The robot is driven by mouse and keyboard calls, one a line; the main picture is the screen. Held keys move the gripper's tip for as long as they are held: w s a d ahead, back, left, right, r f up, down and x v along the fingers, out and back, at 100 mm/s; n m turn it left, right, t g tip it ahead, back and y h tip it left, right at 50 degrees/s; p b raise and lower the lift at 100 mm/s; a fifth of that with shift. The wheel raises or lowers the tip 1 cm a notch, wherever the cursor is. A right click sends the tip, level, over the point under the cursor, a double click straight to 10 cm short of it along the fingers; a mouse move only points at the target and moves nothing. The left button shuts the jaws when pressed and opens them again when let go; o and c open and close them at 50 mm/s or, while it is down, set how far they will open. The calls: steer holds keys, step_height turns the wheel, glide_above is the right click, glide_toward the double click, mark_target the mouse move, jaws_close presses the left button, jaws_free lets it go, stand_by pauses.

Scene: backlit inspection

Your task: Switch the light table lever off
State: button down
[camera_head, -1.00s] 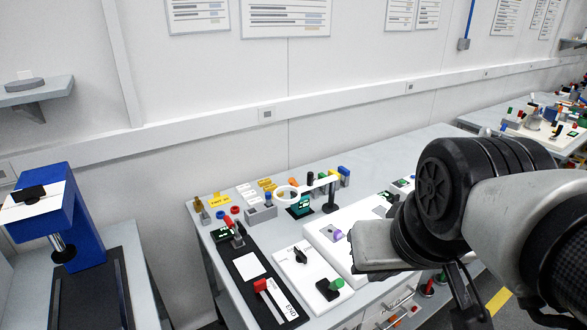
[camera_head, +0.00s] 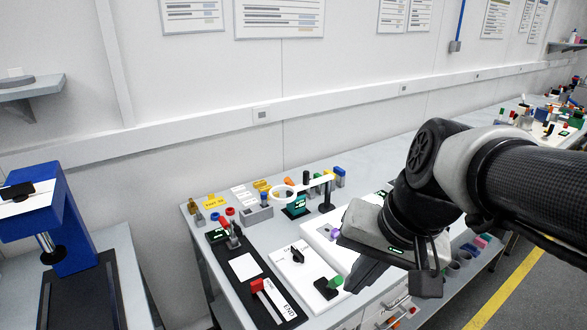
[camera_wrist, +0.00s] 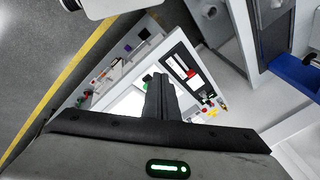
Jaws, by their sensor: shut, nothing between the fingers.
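The light table (camera_head: 322,226) is a bright white panel on the bench, partly hidden behind my gripper; its glow also shows in the wrist view (camera_wrist: 125,103). At its front left, on a white plate, is a dark lever with a green handle (camera_head: 335,281). A bit of green (camera_wrist: 146,78) shows beside my fingertips in the wrist view. I cannot tell from the pictures whether it is the light table's lever. My gripper (camera_head: 353,286) points down just right of the green handle, fingers together and empty; touching or apart is unclear. The fingers also show in the wrist view (camera_wrist: 158,80).
A black switch (camera_head: 297,255) stands on the white plate. Left of it is a black strip (camera_head: 222,262) with a red lever (camera_head: 257,286). A ring magnifier (camera_head: 284,191) and small coloured parts stand behind. A blue press (camera_head: 62,222) is at far left.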

step_height(320, 180, down, 7)
steer(key=w+m+g+y+b, duration=0.1)
steer(key=w+m+y+b, duration=0.1)
steer(key=w+m+b, duration=0.15)
steer(key=m+t+y+b, duration=0.1)
steer(key=m+y+b, duration=0.1)
steer(key=m+b, duration=0.45)
glide_toward(333, 283)
steer(key=s+d+r, duration=0.2)
steer(key=s, duration=0.3)
steer(key=w+d+f+m+t+b, duration=0.2)
steer(key=w+d+m, duration=0.1)
steer(key=d, duration=0.3)
steer(key=shift+d+f+m, duration=0.25)
steer(key=shift+f+m, duration=0.15)
steer(key=shift+m, duration=0.2)
steer(key=shift+f, duration=0.1)
steer(key=x, duration=0.3)
steer(key=a+b+x, duration=0.1)
steer(key=x, duration=0.3)
steer(key=a+r+b+x, duration=0.1)
steer(key=x, duration=0.2)
steer(key=shift+a+f, duration=0.1)
steer(key=shift+a, duration=0.75)
steer(key=shift+r, duration=0.3)
